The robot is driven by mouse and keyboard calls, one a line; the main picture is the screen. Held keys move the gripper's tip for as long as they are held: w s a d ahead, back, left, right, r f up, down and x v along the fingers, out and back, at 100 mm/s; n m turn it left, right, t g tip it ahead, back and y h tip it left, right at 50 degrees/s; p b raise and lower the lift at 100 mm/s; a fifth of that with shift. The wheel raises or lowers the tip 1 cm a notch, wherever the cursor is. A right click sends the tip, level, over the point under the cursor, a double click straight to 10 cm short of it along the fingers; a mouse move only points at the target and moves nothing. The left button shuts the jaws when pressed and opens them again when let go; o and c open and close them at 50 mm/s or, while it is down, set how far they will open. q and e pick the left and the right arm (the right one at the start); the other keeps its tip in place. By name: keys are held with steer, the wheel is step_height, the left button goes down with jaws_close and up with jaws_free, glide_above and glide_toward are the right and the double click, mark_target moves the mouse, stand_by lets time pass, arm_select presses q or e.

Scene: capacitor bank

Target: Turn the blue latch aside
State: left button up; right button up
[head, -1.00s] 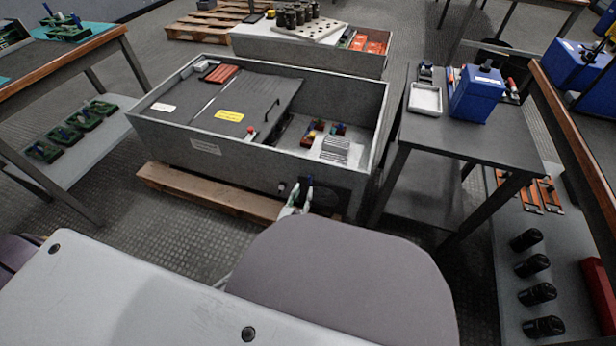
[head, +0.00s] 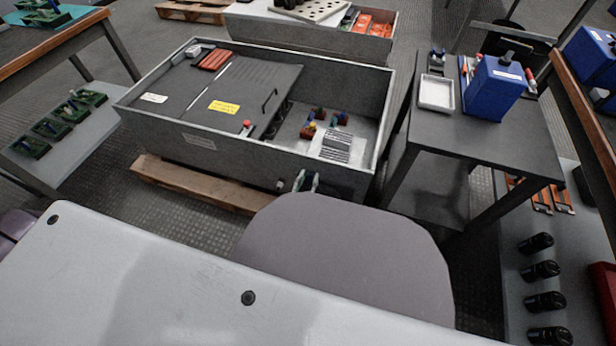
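The open grey bin (head: 215,158) stands in the middle, with a dark lid panel (head: 190,97) over its left part. Small red, yellow and blue parts (head: 342,118) sit inside its open right part. I cannot tell which blue piece is the latch. My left gripper (head: 306,182) shows at the bin's front wall, right of centre. Its two pale fingertips point up and stand apart, with nothing visible between them. The rest of that hand is hidden behind a grey rounded part in the foreground. My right gripper is out of view.
A red knob (head: 248,125) and a black handle (head: 269,101) are on the lid. The bin rests on a wooden pallet (head: 200,185). A dark table (head: 480,140) with a white tray (head: 436,93) and a blue box (head: 494,88) stands close on the right.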

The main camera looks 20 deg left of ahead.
arm_select(q)
steer(key=shift+c, duration=0.3)
jaws_close()
steer(key=shift+n, duration=0.4)
steer(key=n, duration=0.6)
steer(key=a+n, duration=0.1)
steer(key=n, duration=0.1)
steer(key=shift+w+f+n, duration=0.1)
steer(key=shift+f+n, duration=0.05)
steer(key=shift+n, duration=0.25)
steer(key=shift+a+f+n, duration=0.1)
steer(key=shift+f+n, duration=0.1)
steer(key=shift+n, duration=1.85)
steer(key=shift+a+f+n, duration=0.1)
steer(key=shift+f+n, duration=0.1)
steer(key=shift+n, duration=1.85)
